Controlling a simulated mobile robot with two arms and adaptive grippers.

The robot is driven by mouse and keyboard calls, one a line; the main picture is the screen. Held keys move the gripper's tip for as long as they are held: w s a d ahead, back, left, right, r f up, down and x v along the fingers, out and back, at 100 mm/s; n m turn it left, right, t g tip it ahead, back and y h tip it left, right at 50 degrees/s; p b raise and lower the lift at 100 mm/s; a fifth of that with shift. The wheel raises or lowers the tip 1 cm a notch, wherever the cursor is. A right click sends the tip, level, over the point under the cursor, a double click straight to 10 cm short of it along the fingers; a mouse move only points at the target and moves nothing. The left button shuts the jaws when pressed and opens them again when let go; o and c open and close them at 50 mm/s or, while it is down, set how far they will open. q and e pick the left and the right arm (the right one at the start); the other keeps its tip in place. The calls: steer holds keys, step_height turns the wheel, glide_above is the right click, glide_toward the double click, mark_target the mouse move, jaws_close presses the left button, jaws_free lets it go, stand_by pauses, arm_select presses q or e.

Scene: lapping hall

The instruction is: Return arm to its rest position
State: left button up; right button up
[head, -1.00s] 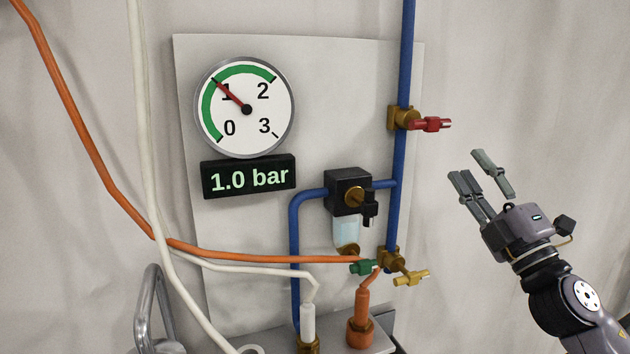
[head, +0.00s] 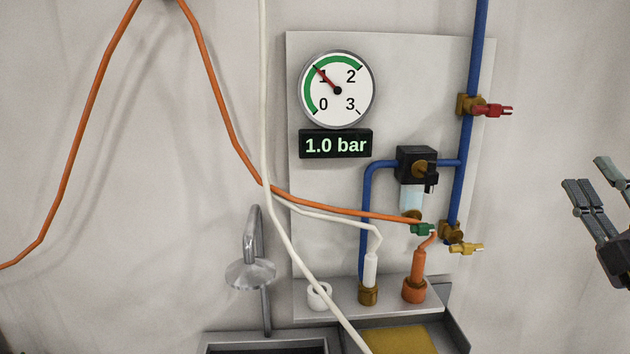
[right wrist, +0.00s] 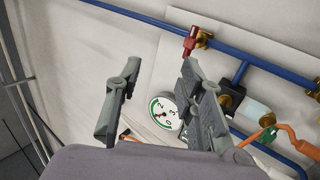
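My right gripper (head: 598,192) is at the right edge of the head view, to the right of the wall panel (head: 390,120) and clear of it. Its fingers are spread and nothing is between them. The right wrist view also shows this gripper (right wrist: 158,85) open and empty, with the panel's gauge and valves beyond the fingers. Most of the right arm is out of the head view. My left gripper is in neither view.
The panel carries a round gauge (head: 337,90), a "1.0 bar" display (head: 336,144), a blue pipe (head: 467,150), a red-handled valve (head: 490,108) and a yellow-handled valve (head: 465,248). Orange (head: 225,125) and white (head: 265,120) hoses hang in front. A metal shower head (head: 250,273) stands left.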

step_height(320, 180, down, 13)
steer(key=w+d+m+g+h, duration=0.2)
steer(key=m+g+h, duration=0.2)
steer(key=m+h, duration=0.3)
steer(key=s+a+f+m+g, duration=0.2)
steer(key=f+g, duration=0.1)
steer(key=f, duration=0.5)
steer(key=s+a+f+m+g, duration=0.1)
steer(key=s+f+m+g, duration=0.15)
steer(key=f, duration=0.55)
steer(key=s+a+f+m+g, duration=0.2)
steer(key=s+f+m+g, duration=0.1)
steer(key=f, duration=0.5)
steer(key=s+a+f+m+g+y, duration=0.2)
steer(key=s+a+f+g+y, duration=0.55)
steer(key=s+a+f, duration=1.05)
step_height(320, 180, down, 23)
steer(key=s+d+g+h, duration=0.1)
steer(key=s+g+h, duration=0.1)
steer(key=g, duration=0.1)
steer(key=s+d+f, duration=0.3)
steer(key=s+f, duration=1.3)
steer(key=s, duration=0.1)
steer(key=shift+s+f+g, duration=0.15)
steer(key=shift+f+g, duration=0.1)
steer(key=shift+g, duration=0.15)
